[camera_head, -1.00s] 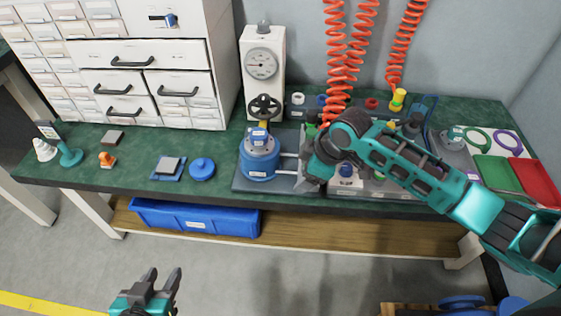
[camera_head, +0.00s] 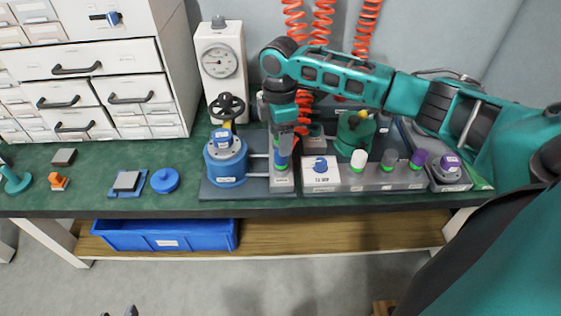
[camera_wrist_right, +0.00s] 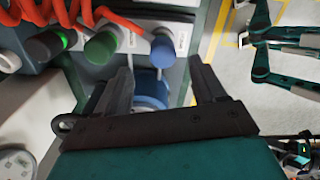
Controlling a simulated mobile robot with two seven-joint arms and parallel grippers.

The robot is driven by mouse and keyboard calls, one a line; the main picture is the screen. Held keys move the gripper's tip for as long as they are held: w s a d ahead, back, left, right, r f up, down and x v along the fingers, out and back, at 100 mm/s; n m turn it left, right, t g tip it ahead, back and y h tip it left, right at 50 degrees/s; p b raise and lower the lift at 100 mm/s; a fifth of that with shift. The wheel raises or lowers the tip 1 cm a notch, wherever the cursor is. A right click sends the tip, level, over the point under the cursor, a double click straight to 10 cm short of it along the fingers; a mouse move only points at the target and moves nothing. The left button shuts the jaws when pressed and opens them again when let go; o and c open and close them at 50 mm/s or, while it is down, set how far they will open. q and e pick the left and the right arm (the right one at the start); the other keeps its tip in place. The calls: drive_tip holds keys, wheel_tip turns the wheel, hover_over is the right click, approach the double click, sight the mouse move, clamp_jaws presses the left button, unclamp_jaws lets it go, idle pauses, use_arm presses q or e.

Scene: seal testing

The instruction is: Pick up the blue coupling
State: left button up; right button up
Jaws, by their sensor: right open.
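My right gripper (camera_head: 283,160) points straight down over the bench, just right of a blue round vessel. Its jaws are open, and the two dark fingers show apart in the right wrist view (camera_wrist_right: 163,75). A blue part, apparently the blue coupling (camera_head: 283,145), shows at the fingers. In the right wrist view a round blue body (camera_wrist_right: 150,90) lies between the fingers, partly hidden by them; contact cannot be seen. A blue knob (camera_wrist_right: 163,49) stands beyond it beside a green one (camera_wrist_right: 101,47). Only the separated tips of my left gripper (camera_head: 119,312) show at the bottom edge.
The blue vessel (camera_head: 226,169) with a black handwheel (camera_head: 226,107) stands close left. A white box with a blue knob (camera_head: 320,164) and a row of capped ports (camera_head: 390,183) stand right. Orange hoses (camera_head: 323,25) hang behind.

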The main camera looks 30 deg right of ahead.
sight(283, 159)
drive_tip(key=f+b, duration=0.1)
drive_tip(key=f, duration=0.2)
drive_tip(key=f+b, duration=0.1)
drive_tip(key=f, duration=0.2)
drive_tip(key=shift+s+d+f, duration=0.1)
drive_tip(key=shift+s, duration=0.1)
drive_tip(key=shift+c, duration=0.4)
